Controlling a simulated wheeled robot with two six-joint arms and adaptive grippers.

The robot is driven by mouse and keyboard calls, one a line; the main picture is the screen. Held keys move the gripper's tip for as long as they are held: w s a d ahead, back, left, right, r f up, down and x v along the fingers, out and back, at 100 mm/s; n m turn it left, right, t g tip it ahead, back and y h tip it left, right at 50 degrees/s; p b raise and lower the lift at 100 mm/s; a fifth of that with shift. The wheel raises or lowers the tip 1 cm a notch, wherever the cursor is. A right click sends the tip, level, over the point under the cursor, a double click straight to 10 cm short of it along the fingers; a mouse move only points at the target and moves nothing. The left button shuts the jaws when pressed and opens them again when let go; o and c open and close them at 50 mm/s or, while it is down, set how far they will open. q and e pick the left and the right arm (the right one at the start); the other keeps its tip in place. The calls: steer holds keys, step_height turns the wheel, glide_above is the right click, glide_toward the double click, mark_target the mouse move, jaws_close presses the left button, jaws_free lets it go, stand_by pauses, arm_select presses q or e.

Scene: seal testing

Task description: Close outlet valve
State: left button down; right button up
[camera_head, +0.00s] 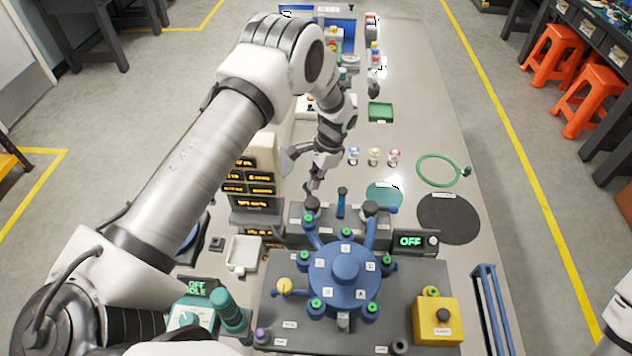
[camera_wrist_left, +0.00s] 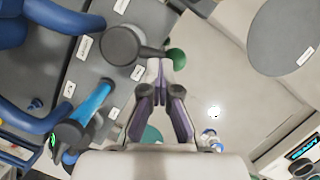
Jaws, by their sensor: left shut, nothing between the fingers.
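A blue multi-port vessel (camera_head: 343,278) stands on a dark grey baseplate. Behind it, a grey block carries a blue upright lever (camera_head: 341,196), which also shows in the left wrist view (camera_wrist_left: 95,103). A dark round knob (camera_head: 311,204) is left of the lever and another (camera_head: 371,208) is right of it. The labels are too small to tell which part is the outlet valve. My left gripper (camera_head: 313,187) is shut and empty just behind the left knob. In the left wrist view its fingertips (camera_wrist_left: 160,68) are close to a dark knob (camera_wrist_left: 119,45) with a stem; contact is unclear. My right gripper is out of view.
A yellow button box (camera_head: 437,321) stands at the front right, with a blue rack (camera_head: 492,310) beside it. An OFF display (camera_head: 411,241) is right of the vessel. A black disc (camera_head: 448,218) and a green ring (camera_head: 437,157) lie flat on the right.

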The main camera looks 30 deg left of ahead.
arm_select(q)
steer(key=shift+s+a+n+h+b, duration=0.25)
steer(key=shift+a+n, duration=0.1)
steer(key=shift+n, duration=0.45)
steer(key=shift+s+a+n+h+b, duration=0.15)
steer(key=shift+a+n+h+b, duration=0.15)
steer(key=shift+n, duration=0.5)
steer(key=shift+s+a+n+g+h, duration=0.15)
steer(key=shift+s+a+n+h, duration=0.15)
steer(key=shift+n, duration=0.55)
steer(key=shift+s+a+n+g+h, duration=0.15)
steer(key=shift+s+a+n, duration=0.1)
steer(key=shift+n, duration=0.6)
steer(key=shift+s+a+n+h, duration=0.1)
steer(key=shift+s+n+h, duration=0.15)
steer(key=shift+n, duration=0.55)
steer(key=shift+s+a+n+h, duration=0.15)
steer(key=shift+s+n, duration=0.2)
steer(key=shift+n, duration=0.45)
steer(key=shift+s+a+n+h+p, duration=0.1)
steer(key=shift+s+n+h+p, duration=0.4)
steer(key=shift+n, duration=0.8)
stand_by(1.8)
